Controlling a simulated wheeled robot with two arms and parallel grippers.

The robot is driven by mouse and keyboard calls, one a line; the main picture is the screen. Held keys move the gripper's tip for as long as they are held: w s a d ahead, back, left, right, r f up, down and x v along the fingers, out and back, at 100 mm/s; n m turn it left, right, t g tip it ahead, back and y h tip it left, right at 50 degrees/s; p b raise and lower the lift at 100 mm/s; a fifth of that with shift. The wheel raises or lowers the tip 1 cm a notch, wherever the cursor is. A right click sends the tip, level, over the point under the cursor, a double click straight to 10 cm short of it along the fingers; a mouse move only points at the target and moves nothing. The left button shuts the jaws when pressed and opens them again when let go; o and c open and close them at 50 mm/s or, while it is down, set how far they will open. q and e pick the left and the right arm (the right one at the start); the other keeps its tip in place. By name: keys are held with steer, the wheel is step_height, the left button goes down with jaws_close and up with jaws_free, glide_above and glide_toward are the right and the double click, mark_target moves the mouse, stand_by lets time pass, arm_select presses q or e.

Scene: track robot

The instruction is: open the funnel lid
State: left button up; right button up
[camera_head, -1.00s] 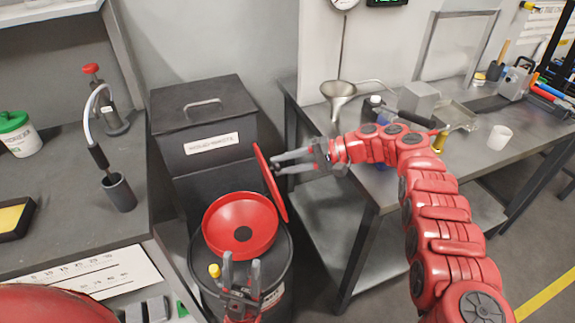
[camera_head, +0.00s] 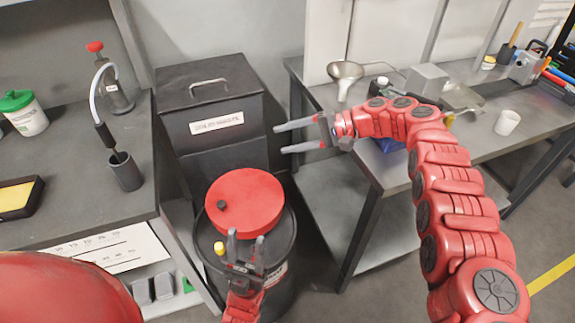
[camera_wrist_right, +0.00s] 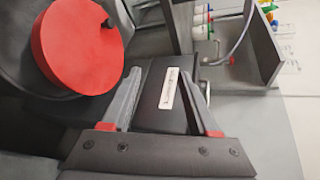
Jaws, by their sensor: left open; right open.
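The red funnel lid (camera_head: 250,205) lies flat and closed over the funnel, with a black knob (camera_head: 222,206) at its left side. The funnel bowl is hidden under it. The funnel sits on a black drum (camera_head: 283,255) with a yellow cap (camera_head: 219,248). The lid also shows in the right wrist view (camera_wrist_right: 75,45), left of the fingers. My left gripper (camera_head: 246,237) is open and empty at the lid's front edge, over the drum; I cannot tell whether it touches. My right gripper (camera_head: 280,140) is open and empty, above and right of the lid, apart from it.
A black lidded bin (camera_head: 180,133) with a white label stands behind the drum. A left bench (camera_head: 75,175) and a right workbench (camera_head: 500,150) flank it.

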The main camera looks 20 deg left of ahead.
steer(key=s+d+r+p, duration=0.1)
steer(key=s+d+p, duration=0.1)
steer(key=s+p, duration=0.5)
steer(key=s+d+r+p, duration=0.1)
steer(key=s+p, duration=0.7)
steer(key=p, duration=0.2)
steer(key=shift+s+d+r+p, duration=0.3)
steer(key=shift+d+r+p, duration=0.05)
steer(key=shift+r+p, duration=0.05)
steer(key=shift+c, duration=0.2)
